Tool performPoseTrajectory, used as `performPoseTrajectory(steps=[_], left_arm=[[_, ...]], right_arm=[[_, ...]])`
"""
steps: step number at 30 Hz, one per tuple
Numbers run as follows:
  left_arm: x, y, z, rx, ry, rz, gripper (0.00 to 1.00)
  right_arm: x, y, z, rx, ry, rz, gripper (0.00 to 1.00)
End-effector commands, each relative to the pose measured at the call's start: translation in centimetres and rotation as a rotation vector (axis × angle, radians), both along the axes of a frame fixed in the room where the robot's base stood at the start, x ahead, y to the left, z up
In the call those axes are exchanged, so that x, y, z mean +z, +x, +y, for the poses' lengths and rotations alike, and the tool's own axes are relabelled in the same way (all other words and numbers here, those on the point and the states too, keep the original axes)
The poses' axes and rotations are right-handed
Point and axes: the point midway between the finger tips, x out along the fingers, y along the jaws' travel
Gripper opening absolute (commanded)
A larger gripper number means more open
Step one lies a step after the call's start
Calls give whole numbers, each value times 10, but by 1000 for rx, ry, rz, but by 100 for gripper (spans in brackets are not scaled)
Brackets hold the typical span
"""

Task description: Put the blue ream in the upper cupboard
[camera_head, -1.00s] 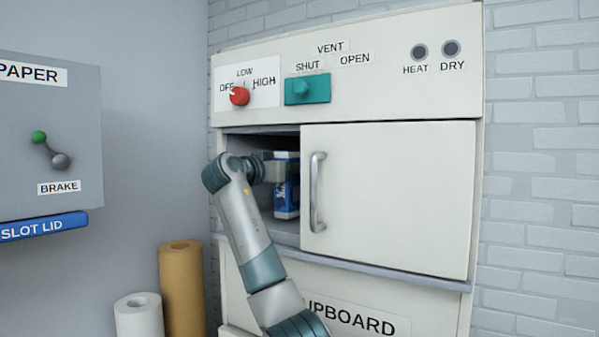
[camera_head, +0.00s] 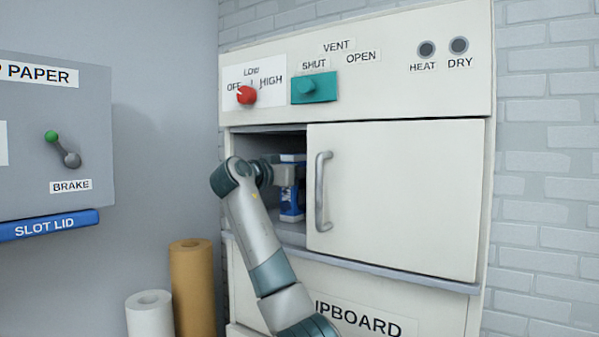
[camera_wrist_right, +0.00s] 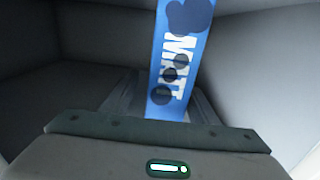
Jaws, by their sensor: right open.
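The blue ream (camera_head: 291,204), with white lettering, stands upright inside the upper cupboard (camera_head: 397,200), seen through the opening on the left. My right gripper (camera_head: 289,174) reaches into that opening and covers the middle of the ream in the head view. In the right wrist view the ream (camera_wrist_right: 181,60) rises from between or just beyond the open jaws (camera_wrist_right: 160,105), and its top is cut off. I cannot tell whether the jaws touch it. My left gripper is not in view.
The pale door panel with its handle (camera_head: 322,192) covers the right part of the cupboard, close beside my arm. Above are a red knob (camera_head: 246,95) and a teal vent slider (camera_head: 313,88). Brown (camera_head: 192,285) and white (camera_head: 149,312) rolls stand at lower left.

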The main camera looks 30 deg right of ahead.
Motion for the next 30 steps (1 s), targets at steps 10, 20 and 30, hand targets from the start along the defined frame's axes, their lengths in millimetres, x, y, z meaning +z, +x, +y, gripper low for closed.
performPoseTrajectory(steps=[10, 20, 30], left_arm=[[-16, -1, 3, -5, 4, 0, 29], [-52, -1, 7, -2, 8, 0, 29], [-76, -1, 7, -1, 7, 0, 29]], right_arm=[[-1, -7, 18, 2, 1, -3, 54], [-4, -26, 65, 4, 1, -3, 54], [0, -43, 105, 2, 0, -2, 54]])
